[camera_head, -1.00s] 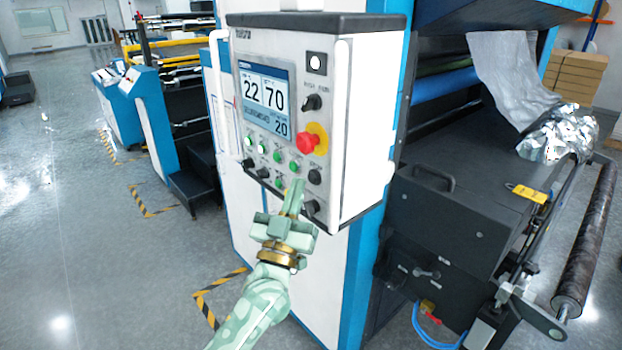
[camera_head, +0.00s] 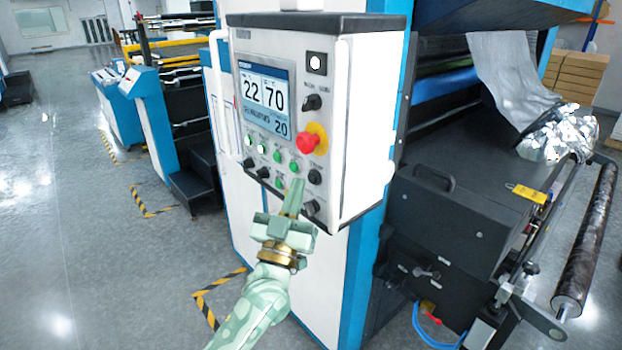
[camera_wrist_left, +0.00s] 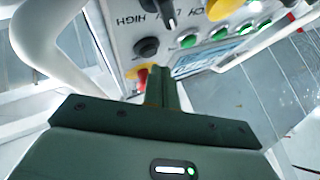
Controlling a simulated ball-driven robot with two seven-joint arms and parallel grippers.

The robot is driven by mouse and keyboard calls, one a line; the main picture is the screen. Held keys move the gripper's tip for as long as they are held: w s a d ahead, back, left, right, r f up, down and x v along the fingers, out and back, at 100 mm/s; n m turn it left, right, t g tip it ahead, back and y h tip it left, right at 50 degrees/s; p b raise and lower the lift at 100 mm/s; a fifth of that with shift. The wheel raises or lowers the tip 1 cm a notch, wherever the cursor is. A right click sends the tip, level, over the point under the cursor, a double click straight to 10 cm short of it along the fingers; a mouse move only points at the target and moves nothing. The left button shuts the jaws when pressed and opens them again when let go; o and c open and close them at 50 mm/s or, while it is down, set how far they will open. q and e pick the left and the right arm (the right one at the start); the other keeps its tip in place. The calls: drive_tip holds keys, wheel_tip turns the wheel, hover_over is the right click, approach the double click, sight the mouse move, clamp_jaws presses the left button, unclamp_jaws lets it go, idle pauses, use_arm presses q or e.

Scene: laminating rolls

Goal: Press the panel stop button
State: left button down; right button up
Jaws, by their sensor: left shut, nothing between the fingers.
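The control panel (camera_head: 330,230) hangs on the machine's front. A red mushroom button (camera_head: 307,143) on a yellow ring sits at its right, below a black knob. Rows of small green and black buttons (camera_head: 278,156) lie under the screen. I cannot read which one is labelled stop. My left gripper (camera_head: 297,183) is shut and empty, its fingertips before the panel's lower right, below the red button. In the left wrist view, the shut fingers (camera_wrist_left: 162,76) point at the panel face, and a red and yellow part (camera_wrist_left: 140,74) shows beside them. Contact cannot be told. My right gripper is out of view.
The panel's screen (camera_head: 265,97) shows numbers. A white handle (camera_head: 222,90) runs along the panel's left edge. A dark machine bed (camera_head: 470,210) with rollers is at the right. Open floor (camera_head: 90,250) lies to the left.

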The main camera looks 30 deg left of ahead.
use_arm(q)
drive_tip(key=shift+w+d, duration=0.1)
drive_tip(key=shift+w, duration=0.05)
drive_tip(key=shift+w+d, duration=0.1)
drive_tip(key=shift+w, duration=0.15)
drive_tip(key=shift+w+d, duration=0.15)
drive_tip(key=shift+w, duration=0.25)
idle(0.8)
idle(0.3)
drive_tip(key=shift+s+a+p, duration=0.3)
drive_tip(key=shift+s+p, duration=0.3)
drive_tip(key=shift+s, duration=0.2)
drive_tip(key=s, duration=0.1)
drive_tip(key=s+a+p, duration=0.1)
drive_tip(key=s, duration=0.1)
drive_tip(key=s+a, duration=0.1)
drive_tip(key=shift+s+p, duration=0.3)
drive_tip(key=shift+p, duration=0.1)
